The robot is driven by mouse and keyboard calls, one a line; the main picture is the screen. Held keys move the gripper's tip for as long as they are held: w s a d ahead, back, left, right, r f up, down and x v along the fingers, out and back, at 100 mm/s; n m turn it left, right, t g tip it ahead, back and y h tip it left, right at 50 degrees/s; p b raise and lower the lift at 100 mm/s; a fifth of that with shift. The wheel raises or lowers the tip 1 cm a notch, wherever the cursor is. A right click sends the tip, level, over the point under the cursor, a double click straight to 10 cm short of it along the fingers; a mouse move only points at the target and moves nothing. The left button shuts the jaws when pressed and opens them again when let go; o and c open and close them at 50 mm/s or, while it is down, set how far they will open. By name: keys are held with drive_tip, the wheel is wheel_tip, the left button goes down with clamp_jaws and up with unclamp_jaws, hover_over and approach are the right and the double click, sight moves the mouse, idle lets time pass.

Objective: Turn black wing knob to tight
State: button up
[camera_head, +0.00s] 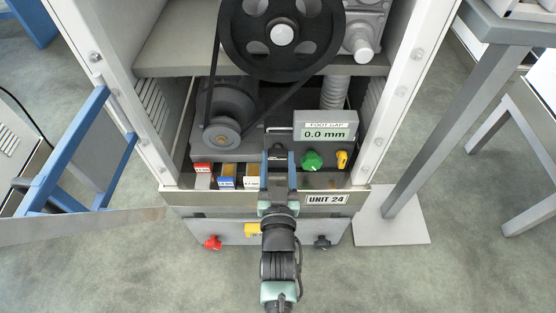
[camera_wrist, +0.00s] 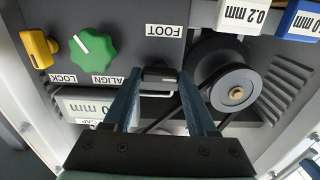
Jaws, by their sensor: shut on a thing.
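The black wing knob (camera_wrist: 160,74) sits on the dark grey panel (camera_wrist: 125,20) beside the FOOT label, which reads upside down in the wrist view. In the head view the knob (camera_head: 277,150) shows small and dark between the finger ends. My gripper (camera_wrist: 160,80) has one blue finger on each side of the knob and is shut on it. It also shows in the head view (camera_head: 278,158), reaching into the cabinet from the front. The fingers partly hide the knob's sides. The FOOT GAP display (camera_head: 325,133) reads 0.0 mm. I see no tight mark.
A green knob (camera_head: 312,160) and a yellow knob (camera_head: 342,159) sit right of my gripper. A belt and large pulley (camera_head: 282,35) are above. The cabinet's front lip (camera_head: 220,198) runs below my gripper.

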drive_tip(key=m, duration=0.4)
drive_tip(key=m+b, duration=0.1)
drive_tip(key=m, duration=0.4)
drive_tip(key=shift+f, duration=0.15)
drive_tip(key=m+b, duration=0.1)
drive_tip(key=m, duration=0.3)
drive_tip(key=shift+b, duration=0.35)
drive_tip(key=shift+m+b, duration=0.35)
drive_tip(key=shift+m, duration=1.85)
drive_tip(key=o, duration=1.4)
drive_tip(key=shift+c, duration=0.2)
drive_tip(key=s+p, duration=0.2)
drive_tip(key=s, duration=1.1)
